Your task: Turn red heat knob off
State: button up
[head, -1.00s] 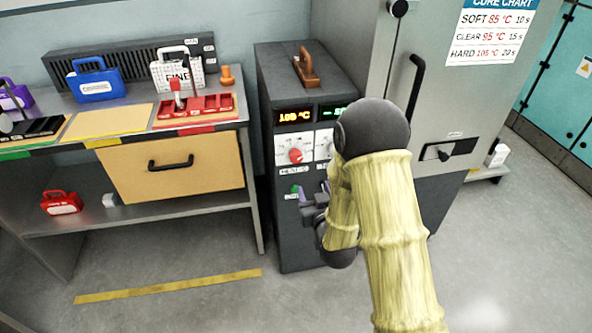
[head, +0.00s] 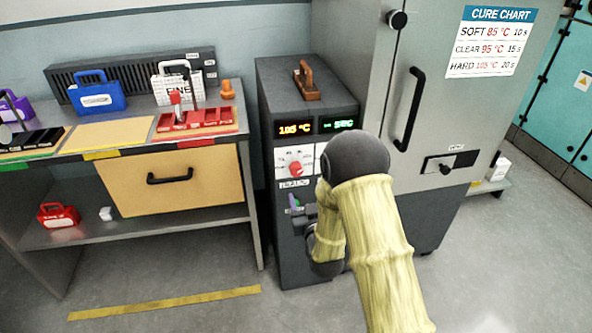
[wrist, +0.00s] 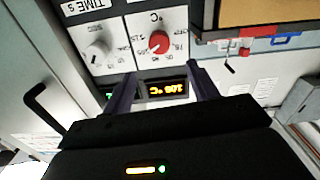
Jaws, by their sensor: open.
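The red heat knob (head: 295,167) is on a white dial plate on the front of the dark control box (head: 308,80). In the wrist view the red knob (wrist: 158,42) shows in the upper middle, a little beyond and between the two fingers. The orange display (head: 294,128) above it reads 105 °C. My gripper (wrist: 155,85) is open and empty, its fingers apart and not touching the knob. In the head view my arm hides part of the box front and most of the gripper.
A grey time knob (wrist: 97,50) sits beside the heat knob. A green display (head: 338,123) is beside the orange one. The oven cabinet with a black handle (head: 410,110) stands to the right. A bench with a drawer (head: 170,180) stands left. The floor in front is clear.

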aim_at(297, 172)
jog(key=x, duration=1.3)
jog(key=c, duration=1)
